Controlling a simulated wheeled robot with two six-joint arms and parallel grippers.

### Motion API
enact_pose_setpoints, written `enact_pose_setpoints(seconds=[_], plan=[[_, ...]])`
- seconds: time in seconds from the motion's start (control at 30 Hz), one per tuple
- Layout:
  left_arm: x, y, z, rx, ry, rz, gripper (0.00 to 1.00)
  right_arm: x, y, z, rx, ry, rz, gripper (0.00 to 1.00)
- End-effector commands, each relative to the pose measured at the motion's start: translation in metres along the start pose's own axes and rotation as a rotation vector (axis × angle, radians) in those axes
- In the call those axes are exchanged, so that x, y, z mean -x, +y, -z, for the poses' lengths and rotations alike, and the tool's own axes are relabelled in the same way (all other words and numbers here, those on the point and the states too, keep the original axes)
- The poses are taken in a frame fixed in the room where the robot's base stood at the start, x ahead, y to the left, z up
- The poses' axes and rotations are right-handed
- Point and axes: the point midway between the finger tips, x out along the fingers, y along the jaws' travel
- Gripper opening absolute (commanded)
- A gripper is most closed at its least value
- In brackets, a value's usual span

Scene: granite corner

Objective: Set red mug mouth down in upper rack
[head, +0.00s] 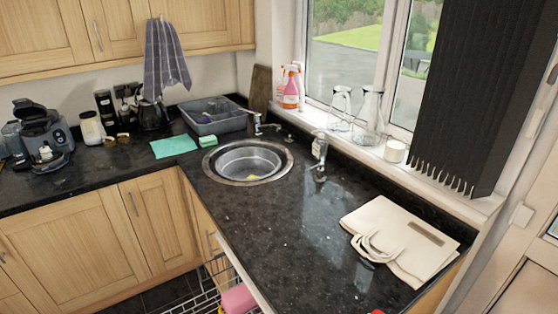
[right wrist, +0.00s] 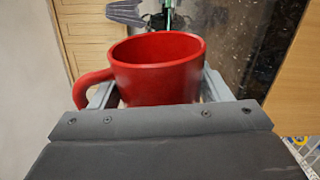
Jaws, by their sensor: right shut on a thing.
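My right gripper (right wrist: 160,92) is shut on the red mug (right wrist: 155,82), with a grey finger on each side of its body. In the right wrist view the mug's rim is toward the top and its handle points left. A small red patch at the bottom edge of the head view is probably part of the mug (head: 377,312). A pulled-out wire rack (head: 196,304) shows below the counter at the bottom of the head view, mostly cut off, with a pink item (head: 238,299) in it. Which rack level it is cannot be told. My left gripper is out of view.
The dark counter (head: 270,240) is largely clear in front of the round sink (head: 248,161). A cream folded bag (head: 400,240) lies at the right.

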Motion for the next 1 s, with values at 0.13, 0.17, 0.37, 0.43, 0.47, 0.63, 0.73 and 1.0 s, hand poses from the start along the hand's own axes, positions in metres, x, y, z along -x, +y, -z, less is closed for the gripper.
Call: enact_pose_setpoints(seconds=[0.13, 0.17, 0.37, 0.43, 0.47, 0.63, 0.73, 1.0], plan=[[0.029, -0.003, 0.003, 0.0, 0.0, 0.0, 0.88, -0.001, 0.008, -0.001, -0.195, 0.0, -0.001, 0.39], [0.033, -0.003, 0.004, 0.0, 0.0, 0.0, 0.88, -0.001, 0.008, -0.001, -0.235, 0.001, 0.0, 0.39], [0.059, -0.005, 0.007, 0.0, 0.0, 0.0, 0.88, -0.001, 0.008, -0.001, -0.494, 0.001, -0.001, 0.39], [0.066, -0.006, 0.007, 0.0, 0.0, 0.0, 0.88, -0.001, 0.006, -0.001, -0.569, 0.0, -0.001, 0.39], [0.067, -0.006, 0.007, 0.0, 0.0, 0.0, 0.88, -0.001, 0.005, -0.001, -0.595, 0.0, -0.001, 0.39], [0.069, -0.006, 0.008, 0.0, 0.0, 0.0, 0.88, 0.0, 0.001, 0.0, -0.657, 0.001, -0.002, 0.39], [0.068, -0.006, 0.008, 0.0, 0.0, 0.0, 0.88, 0.0, 0.0, 0.0, -0.655, 0.001, -0.002, 0.39], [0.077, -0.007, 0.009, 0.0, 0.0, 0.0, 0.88, -0.001, 0.002, 0.0, -0.802, 0.001, -0.001, 0.39]])
